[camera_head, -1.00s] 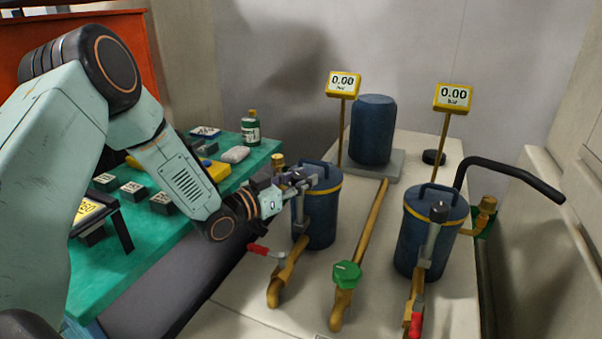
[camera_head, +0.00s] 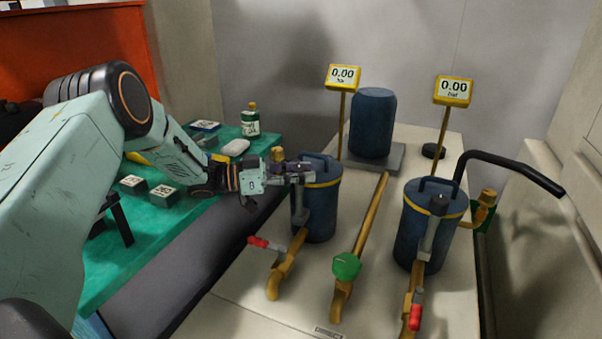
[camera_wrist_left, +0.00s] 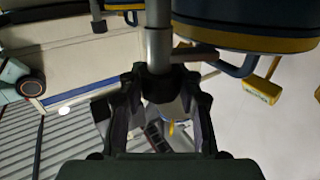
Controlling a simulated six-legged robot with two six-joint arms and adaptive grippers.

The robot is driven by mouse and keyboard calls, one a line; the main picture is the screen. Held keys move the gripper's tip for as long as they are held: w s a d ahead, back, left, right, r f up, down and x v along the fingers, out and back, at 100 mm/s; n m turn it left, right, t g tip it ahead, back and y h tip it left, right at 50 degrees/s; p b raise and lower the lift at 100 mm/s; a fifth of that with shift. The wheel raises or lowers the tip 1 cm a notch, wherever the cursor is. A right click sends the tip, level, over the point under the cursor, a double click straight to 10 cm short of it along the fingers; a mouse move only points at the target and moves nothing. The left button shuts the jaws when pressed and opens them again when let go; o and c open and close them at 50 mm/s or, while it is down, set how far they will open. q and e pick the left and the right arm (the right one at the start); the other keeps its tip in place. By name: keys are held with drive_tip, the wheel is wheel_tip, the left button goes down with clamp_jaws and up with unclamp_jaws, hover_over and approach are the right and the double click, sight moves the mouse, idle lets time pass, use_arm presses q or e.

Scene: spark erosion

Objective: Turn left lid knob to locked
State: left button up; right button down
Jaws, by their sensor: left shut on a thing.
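The left blue canister (camera_head: 320,215) stands upright with a yellow band and a lid handle (camera_head: 316,158). A grey post (camera_head: 300,208) rises on its near left side, with the dark left lid knob at its top, mostly hidden by my gripper in the head view. My left gripper (camera_head: 299,171) reaches it from the left, level with the lid. In the left wrist view, the fingers (camera_wrist_left: 161,98) are shut on the dark knob (camera_wrist_left: 158,86) on its grey post (camera_wrist_left: 158,45). The canister's side and yellow band (camera_wrist_left: 240,38) are just above. My right gripper is out of view.
A matching right canister (camera_head: 418,235) has its own knob (camera_head: 438,203). Brass pipes with a green valve handle (camera_head: 346,266) and red levers (camera_head: 258,242) run in front. Yellow displays (camera_head: 342,77) stand behind. A green table (camera_head: 150,235) with small blocks lies left.

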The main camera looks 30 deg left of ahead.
sight(300, 168)
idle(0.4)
use_arm(q)
drive_tip(key=o, duration=1.2)
drive_tip(key=shift+r, duration=0.1)
wheel_tip(300, 168, up, 10)
drive_tip(key=shift+f, duration=0.1)
